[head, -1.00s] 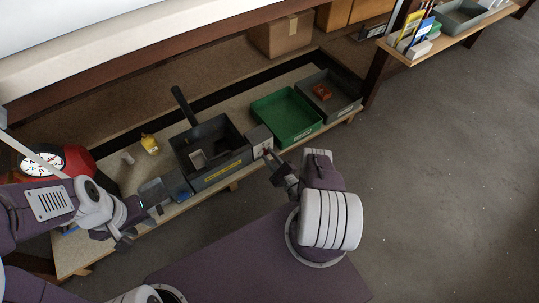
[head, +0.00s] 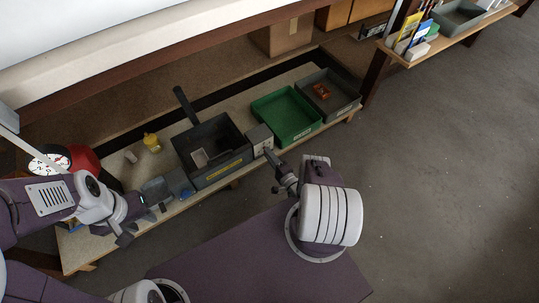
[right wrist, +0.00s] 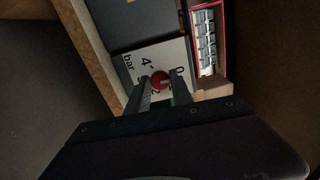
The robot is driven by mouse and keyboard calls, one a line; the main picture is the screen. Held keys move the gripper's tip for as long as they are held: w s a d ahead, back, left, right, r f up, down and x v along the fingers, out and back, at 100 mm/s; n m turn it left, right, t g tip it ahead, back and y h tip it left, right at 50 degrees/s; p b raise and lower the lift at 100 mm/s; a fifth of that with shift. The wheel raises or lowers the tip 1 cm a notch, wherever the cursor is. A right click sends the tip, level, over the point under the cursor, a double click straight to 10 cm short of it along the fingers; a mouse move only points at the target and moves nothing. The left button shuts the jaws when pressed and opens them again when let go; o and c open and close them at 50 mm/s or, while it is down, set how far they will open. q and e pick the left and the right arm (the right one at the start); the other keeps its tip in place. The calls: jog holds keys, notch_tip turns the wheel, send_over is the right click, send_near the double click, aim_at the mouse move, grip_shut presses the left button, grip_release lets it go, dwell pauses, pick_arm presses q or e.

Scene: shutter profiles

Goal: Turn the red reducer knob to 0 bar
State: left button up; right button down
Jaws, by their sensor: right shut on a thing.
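The red reducer knob (right wrist: 160,81) sits on a light dial plate (right wrist: 146,62) marked "bar", 4, 2 and 0 in the right wrist view. My right gripper (right wrist: 162,88) is shut on the knob, one finger on each side. The pointer position on the knob is too small to read. In the head view the reducer is a small grey box (head: 260,137), with my right gripper (head: 270,158) at its front face. My left gripper (head: 139,226) hangs open and empty at the bench's front left edge.
A black bin (head: 225,178) stands left of the reducer, a green tray (head: 288,113) and a grey tray (head: 345,103) to its right. The floor at right is clear.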

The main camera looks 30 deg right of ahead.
jog(key=shift+n, duration=0.3)
dwell(0.4)
jog(key=c, duration=1.2)
grip_release()
jog(key=shift+o, duration=0.2)
jog(key=shift+s, duration=0.1)
jog(key=s+p, duration=0.2)
jog(key=s, duration=0.7)
jog(key=shift+d+p, duration=0.35)
jog(key=shift+p, duration=0.05)
